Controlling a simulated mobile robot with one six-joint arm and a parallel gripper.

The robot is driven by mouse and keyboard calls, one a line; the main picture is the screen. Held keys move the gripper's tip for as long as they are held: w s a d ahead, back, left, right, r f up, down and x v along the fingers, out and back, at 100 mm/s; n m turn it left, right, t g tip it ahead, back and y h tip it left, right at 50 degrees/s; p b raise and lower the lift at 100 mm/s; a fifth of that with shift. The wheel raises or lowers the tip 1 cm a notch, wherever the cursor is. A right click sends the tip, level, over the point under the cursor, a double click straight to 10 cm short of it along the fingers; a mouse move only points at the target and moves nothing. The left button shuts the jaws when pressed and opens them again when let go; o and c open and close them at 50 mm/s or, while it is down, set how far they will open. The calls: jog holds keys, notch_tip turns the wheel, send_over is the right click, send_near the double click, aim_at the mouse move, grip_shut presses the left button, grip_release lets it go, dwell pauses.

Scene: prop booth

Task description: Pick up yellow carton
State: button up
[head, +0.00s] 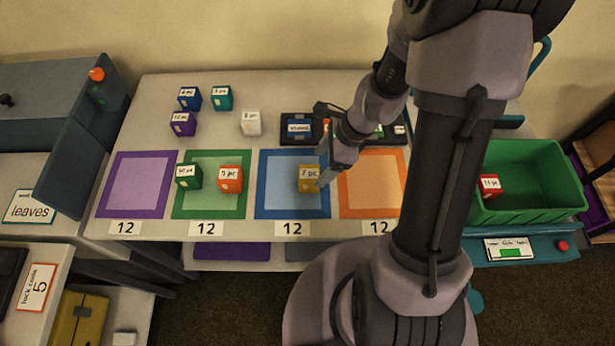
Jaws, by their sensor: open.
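The yellow carton (308,179) stands upright on the blue-bordered square (273,207) on the table, with a white label on its top. My gripper (324,165) is just right of and slightly above the carton, with its fingers pointing down. The fingers overlap the carton's right side in the head view, and I cannot tell whether they touch it. The gripper is open. My arm hides part of the table behind and right of it.
A green carton (188,176) and an orange carton (231,179) stand on the green-bordered square to the left. Blue, teal, purple and white cartons stand behind. A dark tray (297,142) lies behind the yellow carton. A green bin (540,205) holding a red carton (489,186) is right.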

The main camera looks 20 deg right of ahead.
aim_at(312, 174)
jog(key=b+x, duration=0.4)
jog(key=x, duration=0.4)
jog(key=shift+s+a+r, duration=0.1)
jog(key=shift+a, duration=0.05)
jog(key=shift+r, duration=0.1)
jog(key=c, duration=1.6)
